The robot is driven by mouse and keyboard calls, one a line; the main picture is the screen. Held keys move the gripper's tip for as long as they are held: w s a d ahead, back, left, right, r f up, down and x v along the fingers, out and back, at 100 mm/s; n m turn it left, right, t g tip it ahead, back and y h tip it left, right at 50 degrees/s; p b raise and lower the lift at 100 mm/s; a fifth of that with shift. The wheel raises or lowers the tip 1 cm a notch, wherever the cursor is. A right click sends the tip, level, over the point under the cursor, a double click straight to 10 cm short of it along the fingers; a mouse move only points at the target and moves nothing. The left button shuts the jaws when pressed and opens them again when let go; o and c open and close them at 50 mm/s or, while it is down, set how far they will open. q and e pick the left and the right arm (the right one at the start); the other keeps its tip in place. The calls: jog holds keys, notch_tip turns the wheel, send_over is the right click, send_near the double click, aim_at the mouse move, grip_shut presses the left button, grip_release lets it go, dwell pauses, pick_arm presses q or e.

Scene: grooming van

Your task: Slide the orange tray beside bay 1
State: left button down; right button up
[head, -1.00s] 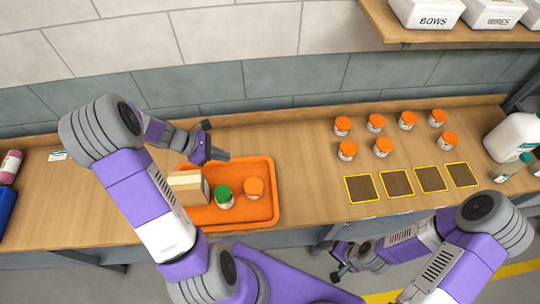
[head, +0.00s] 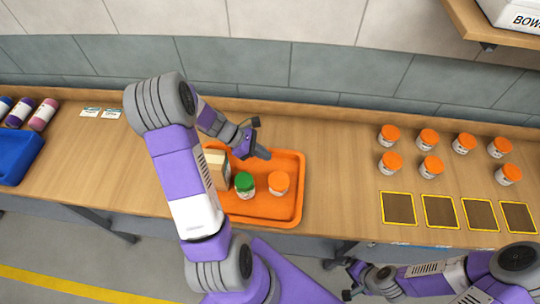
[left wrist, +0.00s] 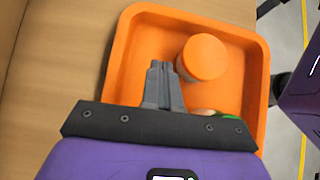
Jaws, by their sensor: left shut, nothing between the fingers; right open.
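The orange tray (head: 293,165) lies on the wooden bench, left of the yellow-edged dark bays. It holds a tan box (head: 217,168), a green-lidded jar (head: 244,185) and an orange-lidded jar (head: 279,184). My left gripper (head: 264,154) is shut and empty over the tray's far side, behind the orange-lidded jar. In the left wrist view the shut fingers (left wrist: 160,72) point into the tray (left wrist: 140,45) beside the orange lid (left wrist: 204,57); contact with the tray is unclear. My right gripper (head: 349,280) is open, low in front of the bench. The leftmost bay (head: 398,208) shows no readable number.
Several orange-lidded jars (head: 431,166) stand behind the bays. Bare bench (head: 342,180) lies between tray and bays. A blue bin (head: 18,158) and bottles (head: 43,114) are at the far left. A shelf (head: 490,30) overhangs at the upper right.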

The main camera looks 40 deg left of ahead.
aim_at(299, 169)
pick_arm(q)
jog(key=b+x, duration=0.1)
jog(key=x, duration=0.6)
jog(key=shift+w+d+f, duration=0.1)
jog(key=shift+d+f, duration=0.1)
jog(key=shift+f, duration=0.05)
jog(key=shift+w+d, duration=0.55)
jog(key=shift+d, duration=0.3)
jog(key=shift+w+d, duration=0.6)
jog(key=shift+d, duration=0.25)
